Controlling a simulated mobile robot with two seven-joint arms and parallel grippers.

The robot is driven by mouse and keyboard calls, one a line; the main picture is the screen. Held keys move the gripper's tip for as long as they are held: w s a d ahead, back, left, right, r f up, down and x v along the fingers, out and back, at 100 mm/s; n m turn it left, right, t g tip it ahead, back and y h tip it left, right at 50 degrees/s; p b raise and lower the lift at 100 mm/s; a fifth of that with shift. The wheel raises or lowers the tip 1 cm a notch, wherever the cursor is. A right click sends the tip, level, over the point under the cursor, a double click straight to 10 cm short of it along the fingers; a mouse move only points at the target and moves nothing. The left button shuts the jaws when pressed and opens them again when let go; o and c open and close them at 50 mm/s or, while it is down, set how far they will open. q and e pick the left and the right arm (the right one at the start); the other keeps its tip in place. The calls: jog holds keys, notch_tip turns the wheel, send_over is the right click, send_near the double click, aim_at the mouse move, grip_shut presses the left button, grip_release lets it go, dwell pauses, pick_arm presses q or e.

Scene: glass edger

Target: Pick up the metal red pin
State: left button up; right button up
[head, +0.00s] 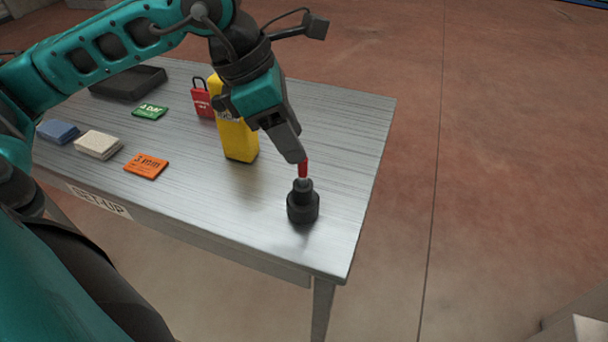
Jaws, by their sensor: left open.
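The red pin (303,168) stands upright at the top of a dark round holder (303,203) near the table's right front corner. Only its lower part shows; my left gripper hides the rest. My left gripper (296,157) comes down from the upper left with its fingers at the pin. It is open. The view does not show whether a finger touches the pin. My right gripper is not in view.
The metal table (350,130) carries a yellow bottle-like object (238,140), a red padlock tag (203,103), a green card (150,111), an orange card (146,166), white pads (97,144), a blue pad (58,131) and a black tray (130,82). The table's right side is clear.

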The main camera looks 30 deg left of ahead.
aim_at(303, 176)
pick_arm(q)
jog(key=x, duration=0.6)
jog(key=shift+w+a+f, duration=0.2)
jog(key=shift+a+f, duration=0.1)
jog(key=shift+f, duration=0.1)
grip_shut()
